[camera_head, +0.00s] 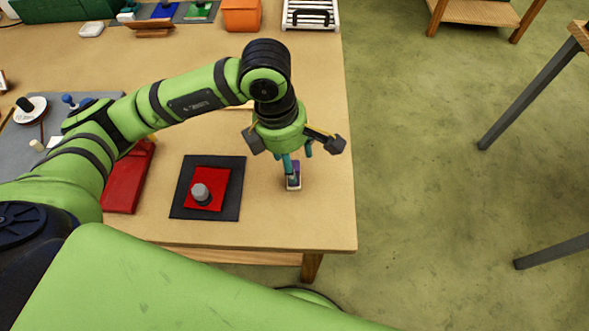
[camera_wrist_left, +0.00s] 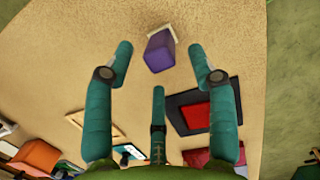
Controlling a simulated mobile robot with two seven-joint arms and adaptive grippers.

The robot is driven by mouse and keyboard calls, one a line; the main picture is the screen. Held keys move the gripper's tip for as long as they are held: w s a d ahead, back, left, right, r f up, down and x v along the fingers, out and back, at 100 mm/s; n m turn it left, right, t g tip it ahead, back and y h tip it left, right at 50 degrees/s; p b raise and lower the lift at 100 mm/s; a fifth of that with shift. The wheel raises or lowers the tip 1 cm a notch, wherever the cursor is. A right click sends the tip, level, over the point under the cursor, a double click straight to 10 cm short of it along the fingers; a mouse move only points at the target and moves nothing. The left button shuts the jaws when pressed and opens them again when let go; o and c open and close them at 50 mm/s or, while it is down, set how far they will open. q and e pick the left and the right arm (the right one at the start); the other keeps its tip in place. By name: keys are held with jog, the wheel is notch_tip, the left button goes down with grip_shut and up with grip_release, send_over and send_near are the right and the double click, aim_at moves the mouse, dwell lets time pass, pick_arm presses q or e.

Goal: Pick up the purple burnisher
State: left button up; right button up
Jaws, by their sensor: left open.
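The purple burnisher (camera_head: 296,167) stands on a small white base near the table's right edge, partly hidden behind my gripper's fingers in the head view. In the left wrist view the purple burnisher (camera_wrist_left: 160,54) shows as a purple block just beyond and between the spread fingertips, apart from them. My left gripper (camera_head: 294,162) is open and empty, pointing down above it. My right gripper is in neither view.
A dark mat (camera_head: 231,193) with a red square (camera_head: 214,178) and a grey knob (camera_head: 201,193) lies to the left. A red case (camera_head: 126,183) lies further left. An orange box (camera_head: 241,15) and a white rack (camera_head: 311,14) stand at the back. The table ends just right of the burnisher.

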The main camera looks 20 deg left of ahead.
aim_at(293, 165)
pick_arm(q)
notch_tip(293, 165, down, 4)
jog(key=shift+d+r+p, duration=0.1)
jog(key=shift+r+p, duration=0.1)
jog(key=shift+p, duration=0.8)
jog(key=shift+w+d+f, duration=0.1)
jog(key=shift+f, duration=0.55)
jog(key=c, duration=1.1)
jog(key=shift+o, duration=0.3)
jog(key=shift+r+b, duration=0.35)
jog(key=shift+r, duration=0.15)
notch_tip(293, 165, up, 3)
jog(key=shift+w+f+b, duration=0.1)
jog(key=shift+f+b, duration=0.1)
jog(key=shift+b, duration=0.5)
jog(key=shift+s+d+r+b, duration=0.55)
jog(key=shift+s+d+r, duration=0.65)
jog(key=shift+d, duration=0.45)
jog(key=shift+s+d+r+b, duration=0.5)
jog(key=shift+s+d+r, duration=0.5)
jog(key=shift+d+r, duration=0.45)
jog(key=shift+s+d+r+b, duration=0.55)
jog(key=shift+s+d+r, duration=0.55)
jog(key=shift+d, duration=0.7)
